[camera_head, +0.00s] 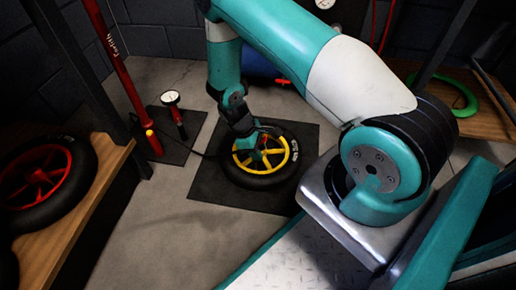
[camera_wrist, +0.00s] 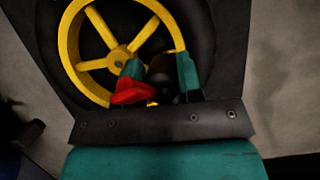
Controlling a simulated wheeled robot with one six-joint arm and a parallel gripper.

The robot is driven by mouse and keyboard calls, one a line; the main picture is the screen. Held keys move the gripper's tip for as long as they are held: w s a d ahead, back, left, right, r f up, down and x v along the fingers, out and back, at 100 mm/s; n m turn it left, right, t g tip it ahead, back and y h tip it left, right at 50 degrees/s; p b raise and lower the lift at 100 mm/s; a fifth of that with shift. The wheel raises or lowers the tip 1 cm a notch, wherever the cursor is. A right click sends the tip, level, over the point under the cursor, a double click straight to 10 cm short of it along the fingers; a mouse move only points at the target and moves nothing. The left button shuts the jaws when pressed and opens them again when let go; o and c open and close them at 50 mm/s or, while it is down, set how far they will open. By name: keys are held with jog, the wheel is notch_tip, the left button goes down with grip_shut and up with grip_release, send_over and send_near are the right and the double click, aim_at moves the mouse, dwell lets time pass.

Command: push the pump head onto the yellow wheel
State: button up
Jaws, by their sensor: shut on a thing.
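The yellow wheel (camera_head: 262,171) lies flat with its black tyre on a dark mat; its yellow rim and spokes also show in the wrist view (camera_wrist: 93,64). My gripper (camera_head: 258,147) is down over the wheel. In the wrist view its two teal fingers (camera_wrist: 160,72) are shut on the pump head (camera_wrist: 134,92), which has a red lever and a dark body. The pump head is at the near inner side of the rim. The fingers partly hide it, and the valve is not visible, so I cannot tell whether the head is on it.
A red floor pump (camera_head: 121,78) stands at left, with a gauge (camera_head: 171,97) beside it and a thin black hose running toward the wheel. A red-rimmed wheel (camera_head: 38,184) lies on a wooden shelf (camera_head: 84,205) at left. Open floor (camera_head: 190,235) lies in front of the mat (camera_head: 212,180).

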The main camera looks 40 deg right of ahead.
jog(key=shift+f+b, duration=0.6)
jog(key=shift+f, duration=0.7)
jog(key=o, duration=1.1)
jog(key=p+v, duration=0.9)
jog(key=v, duration=0.8)
jog(key=shift+r, duration=0.25)
